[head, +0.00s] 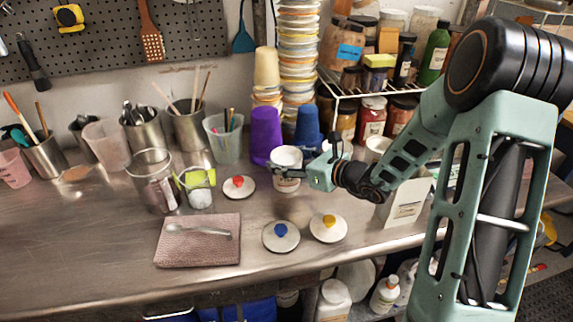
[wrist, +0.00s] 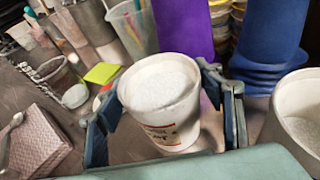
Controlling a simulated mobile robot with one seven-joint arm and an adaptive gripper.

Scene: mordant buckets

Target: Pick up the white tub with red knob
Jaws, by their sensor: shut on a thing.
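My gripper (head: 298,174) is shut on a white tub (head: 287,157), with one finger on each side of it. In the wrist view the tub (wrist: 162,88) is upright, uncovered and full of white powder, with a red-and-white label low on its front. I cannot tell whether its base touches the table. A white lid with a red knob (head: 239,186) lies on the table to the left of the tub, apart from it. I see no knob on the held tub.
Lids with a blue knob (head: 281,231) and a yellow knob (head: 329,222) lie in front. A purple cup stack (head: 265,135) and blue cups (head: 307,126) stand close behind. Another white tub (wrist: 298,120) is close on the right. A pinkish cloth (head: 185,250) lies front left.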

